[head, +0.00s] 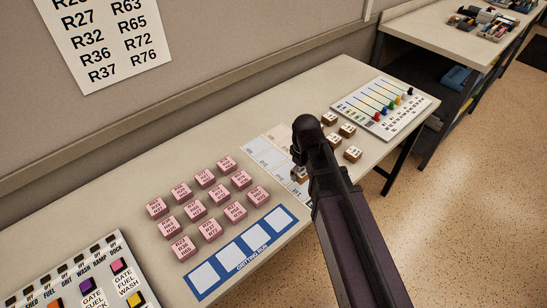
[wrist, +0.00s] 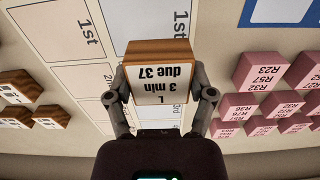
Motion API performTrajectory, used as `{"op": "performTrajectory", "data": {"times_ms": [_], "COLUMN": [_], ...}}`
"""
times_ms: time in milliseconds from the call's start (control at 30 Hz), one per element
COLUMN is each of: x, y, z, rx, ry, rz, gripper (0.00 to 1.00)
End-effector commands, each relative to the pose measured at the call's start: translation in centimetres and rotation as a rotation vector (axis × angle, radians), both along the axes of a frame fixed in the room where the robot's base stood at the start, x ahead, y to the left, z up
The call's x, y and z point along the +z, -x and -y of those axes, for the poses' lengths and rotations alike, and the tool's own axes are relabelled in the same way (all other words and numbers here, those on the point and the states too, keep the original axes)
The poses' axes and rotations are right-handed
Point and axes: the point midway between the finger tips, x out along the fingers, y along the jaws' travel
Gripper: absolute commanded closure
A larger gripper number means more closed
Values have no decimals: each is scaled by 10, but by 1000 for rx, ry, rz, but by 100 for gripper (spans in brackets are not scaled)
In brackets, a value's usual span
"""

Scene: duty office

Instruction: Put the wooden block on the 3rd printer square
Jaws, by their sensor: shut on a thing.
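My gripper (wrist: 164,98) is shut on a wooden block (wrist: 160,88), one finger on each side. The block's white label reads "3 min due 37", upside down in the wrist view. In the head view the block (head: 299,174) is mostly hidden by my arm. It is over the front part of a pale printed sheet (head: 262,154); I cannot tell whether it touches it. In the wrist view the sheet (wrist: 90,45) has two columns of squares. A "3rd" mark (wrist: 182,112) shows right of the block, partly hidden; the column headings are not readable.
Several other wooden blocks (head: 347,130) stand right of the sheet, beside a board with coloured sliders (head: 385,106). Several pink blocks (head: 235,212) stand on the left, behind a blue-bordered card (head: 236,258). A button panel (head: 85,280) is at the front left.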

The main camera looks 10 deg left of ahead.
Motion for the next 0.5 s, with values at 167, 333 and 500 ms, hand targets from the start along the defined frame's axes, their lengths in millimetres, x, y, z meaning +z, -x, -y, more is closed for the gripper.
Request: {"op": "performTrajectory", "data": {"times_ms": [167, 333, 500], "x": [0, 1, 1], "y": [20, 30, 34], "z": [-27, -41, -45], "rx": [7, 8, 9], "ry": [-1, -1, -1], "rz": [-1, -1, -1], "gripper": [85, 85, 85]}}
